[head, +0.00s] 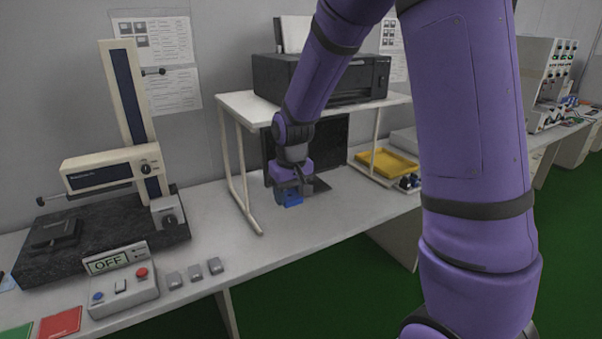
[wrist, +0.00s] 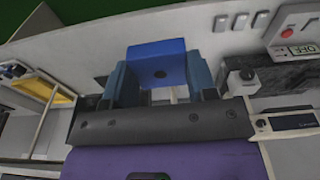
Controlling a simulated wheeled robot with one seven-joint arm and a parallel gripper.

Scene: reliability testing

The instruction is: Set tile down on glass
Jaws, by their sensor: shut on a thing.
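My gripper (head: 293,187) is at the front of the white shelf stand, above the bench. It is shut on a blue tile (head: 291,199), which hangs below the fingers. I cannot tell for sure which thing is the glass. A small part of a pale blue flat piece (head: 8,282) shows at the left edge of the head view.
A measuring stand on a black granite base (head: 105,235) stands at left. In front are a control box (head: 122,292) reading OFF, several grey blocks (head: 195,273), a red plate (head: 60,322) and a green plate (head: 17,332). A printer (head: 330,78) tops the white shelf (head: 232,105).

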